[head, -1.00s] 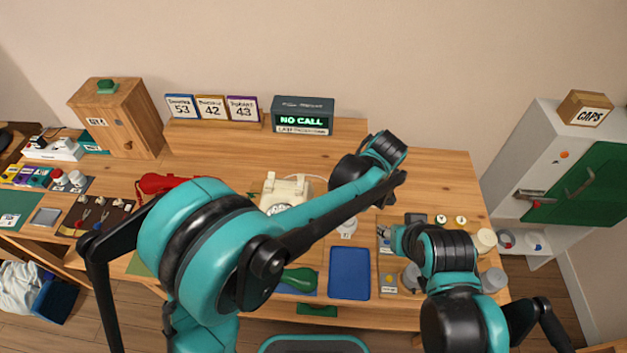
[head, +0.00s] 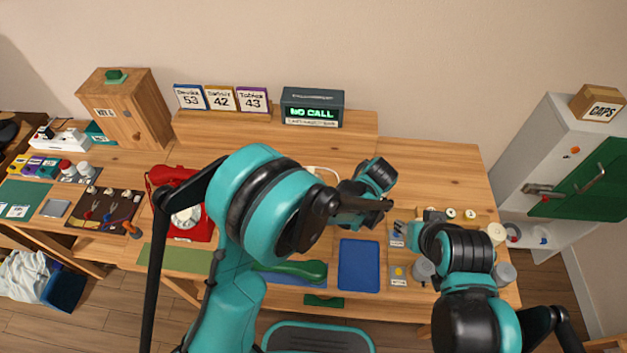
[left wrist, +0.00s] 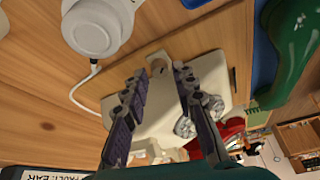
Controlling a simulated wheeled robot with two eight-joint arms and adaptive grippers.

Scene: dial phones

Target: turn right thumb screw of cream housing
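The cream housing (left wrist: 170,112) lies on the wooden table in the left wrist view. A small rounded cream piece (left wrist: 158,65) stands at its edge, between my left fingertips. Two silvery round knobs (left wrist: 185,127) show on the housing, near the right finger; which is the right thumb screw I cannot tell. My left gripper (left wrist: 159,72) is open over the housing; contact is not clear. In the head view my left arm hides nearly all of the housing. My right gripper (head: 402,234) is by a small card on the table's right part; its fingers are unclear.
A red phone (head: 185,200) stands left of my left arm. A green handset (head: 305,269) and a blue tray (head: 358,265) lie toward the front edge. A white round part (left wrist: 95,25) with a cord lies beside the housing. Several small pots stand at the right.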

